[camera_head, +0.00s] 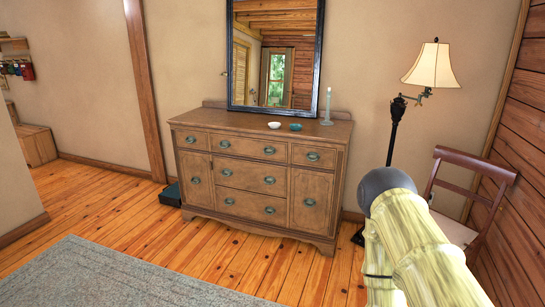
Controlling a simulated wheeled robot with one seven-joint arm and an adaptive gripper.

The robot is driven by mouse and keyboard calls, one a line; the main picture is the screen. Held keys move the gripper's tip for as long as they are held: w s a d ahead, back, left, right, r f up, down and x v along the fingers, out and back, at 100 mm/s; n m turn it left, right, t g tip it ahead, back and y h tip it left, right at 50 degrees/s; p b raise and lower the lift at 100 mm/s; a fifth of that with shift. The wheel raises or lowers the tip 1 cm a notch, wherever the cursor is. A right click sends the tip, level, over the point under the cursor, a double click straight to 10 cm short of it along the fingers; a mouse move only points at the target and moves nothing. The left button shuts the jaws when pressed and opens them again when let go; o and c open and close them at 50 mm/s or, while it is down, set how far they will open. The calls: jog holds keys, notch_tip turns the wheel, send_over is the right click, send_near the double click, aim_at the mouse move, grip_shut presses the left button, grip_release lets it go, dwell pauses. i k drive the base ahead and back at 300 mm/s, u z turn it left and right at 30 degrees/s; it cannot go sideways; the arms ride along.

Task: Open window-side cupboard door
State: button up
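A brown wooden dresser (255,165) stands against the back wall. Its left cupboard door (196,170) and right cupboard door (311,185) each have a dark oval pull, and both look shut. Several drawers lie between and above the doors, all shut. No window shows directly; one with green outside appears only in the mirror (277,60), so I cannot tell which door is the window-side one. A pale yellow part of my arm with a dark rounded end is at the lower right, in front of the floor and chair. My gripper is not in view.
A floor lamp (396,125) and a wooden chair (459,227) stand right of the dresser. A dark box (170,195) sits at its left foot. Two small bowls and a candlestick (327,110) are on top. Bare floor (215,245) and a grey rug (100,275) lie in front.

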aim_at(312, 191)
jog(key=u, duration=0.05)
jog(key=i, duration=3.05)
jog(key=z, duration=0.25)
